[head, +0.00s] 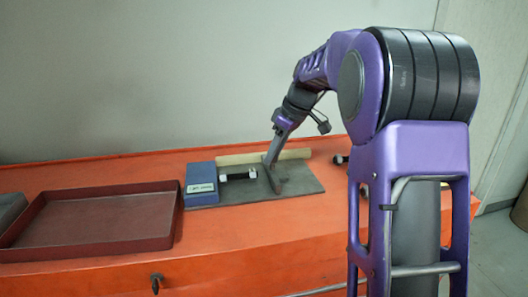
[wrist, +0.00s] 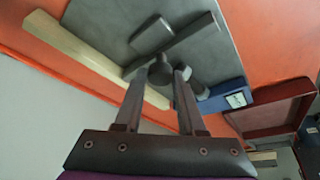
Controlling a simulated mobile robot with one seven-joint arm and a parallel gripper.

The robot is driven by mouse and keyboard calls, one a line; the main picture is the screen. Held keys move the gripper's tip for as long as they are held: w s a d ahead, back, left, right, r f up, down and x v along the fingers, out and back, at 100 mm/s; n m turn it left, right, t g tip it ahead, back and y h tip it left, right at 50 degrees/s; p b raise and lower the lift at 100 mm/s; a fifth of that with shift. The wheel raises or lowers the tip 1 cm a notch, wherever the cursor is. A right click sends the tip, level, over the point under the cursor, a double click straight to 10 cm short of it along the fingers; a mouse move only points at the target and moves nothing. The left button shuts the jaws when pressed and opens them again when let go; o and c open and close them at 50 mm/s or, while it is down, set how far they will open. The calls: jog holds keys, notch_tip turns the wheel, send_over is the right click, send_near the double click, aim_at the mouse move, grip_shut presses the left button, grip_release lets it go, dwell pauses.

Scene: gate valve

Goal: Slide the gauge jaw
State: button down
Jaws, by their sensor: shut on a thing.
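The gauge lies on a grey plate (head: 312,186). Its blue box (head: 201,184) has a small display and also shows in the wrist view (wrist: 222,99). A dark upright bar (head: 274,182), which looks like the gauge jaw, stands to the right of the box; the wrist view shows it as a long dark bar (wrist: 188,42). My gripper (wrist: 163,71) is shut on a round dark knob (wrist: 160,70) at this bar. In the head view my gripper (head: 271,157) reaches down to the bar's top. The fingers hide part of the knob.
A short dark cylinder with pale ends (head: 238,174) lies between box and bar. A pale wooden strip (head: 240,158) runs along the plate's back. A dark red tray (head: 95,222) is on the orange bench (head: 230,255) at left. Small dark parts (head: 340,159) lie at right.

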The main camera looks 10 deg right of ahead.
jog(key=d, duration=0.6)
jog(key=shift+p, duration=0.3)
jog(key=c, duration=0.5)
grip_release()
jog(key=shift+d, duration=0.1)
jog(key=shift+r, duration=0.2)
jog(key=p+v, duration=0.3)
jog(key=v, duration=1.4)
jog(key=shift+a, duration=0.25)
